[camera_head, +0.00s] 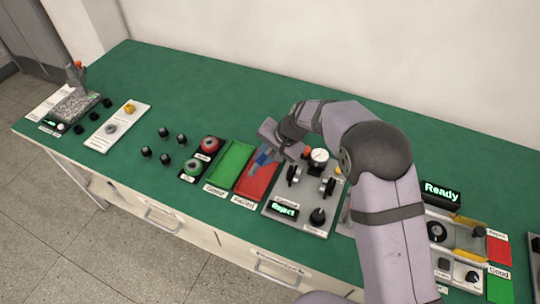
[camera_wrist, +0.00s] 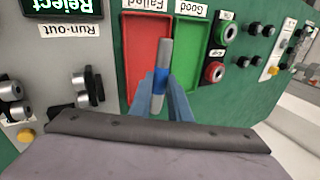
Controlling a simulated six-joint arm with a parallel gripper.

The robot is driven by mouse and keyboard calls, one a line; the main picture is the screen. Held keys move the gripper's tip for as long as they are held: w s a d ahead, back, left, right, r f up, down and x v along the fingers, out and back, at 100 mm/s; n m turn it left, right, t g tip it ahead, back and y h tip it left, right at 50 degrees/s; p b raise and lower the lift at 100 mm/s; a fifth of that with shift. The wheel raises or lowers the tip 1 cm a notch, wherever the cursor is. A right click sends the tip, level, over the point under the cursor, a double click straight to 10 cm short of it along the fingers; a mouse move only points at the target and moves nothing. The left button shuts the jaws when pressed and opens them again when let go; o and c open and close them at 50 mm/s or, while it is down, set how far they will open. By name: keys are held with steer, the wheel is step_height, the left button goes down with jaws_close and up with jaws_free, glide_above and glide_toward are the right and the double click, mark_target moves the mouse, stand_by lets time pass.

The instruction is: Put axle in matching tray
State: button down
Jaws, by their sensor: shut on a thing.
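My gripper (camera_head: 266,154) is shut on the axle (camera_wrist: 165,52), a slim grey rod with a blue band between the fingers. In the wrist view the axle lies in front of the right side of the red tray (camera_wrist: 142,38), labelled "Failed". The green tray (camera_wrist: 188,45), labelled "Good", is beside it. In the head view the red tray (camera_head: 254,187) lies under my gripper and the green tray (camera_head: 231,164) is to its left; both look empty. The axle's height above the tray is hard to tell. The run-out station display (camera_wrist: 62,6) reads "Reject".
The run-out station (camera_head: 300,220) with a dial gauge (camera_head: 319,157) stands right of the red tray. Red and green buttons (camera_head: 209,145) and several black knobs (camera_head: 163,132) are to the left. A "Ready" station (camera_head: 455,235) is at far right. The bench behind the trays is clear.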

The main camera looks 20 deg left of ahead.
steer(key=shift+a+f+n, duration=0.15)
steer(key=shift+a+n, duration=0.25)
steer(key=shift+n, duration=0.1)
steer(key=shift+f, duration=0.2)
steer(key=shift+f+b, duration=1.15)
steer(key=shift+f, duration=0.45)
steer(key=shift+f+b, duration=1)
steer(key=shift+f, duration=0.25)
steer(key=shift+f+b, duration=0.15)
steer(key=shift+b, duration=0.35)
stand_by(0.6)
stand_by(0.4)
steer(key=c, duration=1.6)
jaws_free()
steer(key=shift+c, duration=0.2)
steer(key=shift+o, duration=0.4)
steer(key=shift+d, duration=0.1)
